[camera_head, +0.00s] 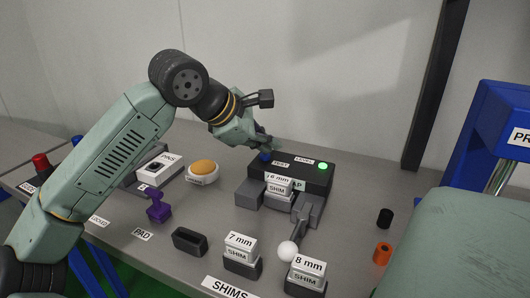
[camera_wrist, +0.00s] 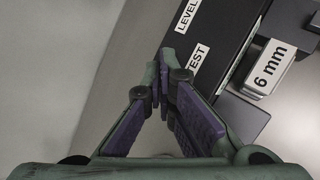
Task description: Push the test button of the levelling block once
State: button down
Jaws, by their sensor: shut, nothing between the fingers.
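The levelling block (camera_head: 312,183) is a dark box on the grey table with a green lamp (camera_head: 323,166) lit on its top right. In the wrist view the block (camera_wrist: 225,30) runs along the upper right, with TEST and LEVEL labels. My gripper (camera_head: 268,146) is shut and empty, pointing down at the block's left end, with its tips (camera_wrist: 167,76) by the TEST label. The tips hide the button in the wrist view; I cannot tell whether they touch it.
A 6 mm shim (camera_head: 279,185) sits at the block's front, with a grey lever ending in a white ball (camera_head: 288,251) beside it. The 7 mm (camera_head: 240,248) and 8 mm (camera_head: 307,268) shims stand in front. An orange-topped button (camera_head: 203,167) is left of the block.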

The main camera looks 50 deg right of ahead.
aim_at(267, 156)
jog(key=shift+r, duration=0.55)
notch_tip(267, 156, up, 5)
jog(key=p, duration=0.4)
dwell(0.8)
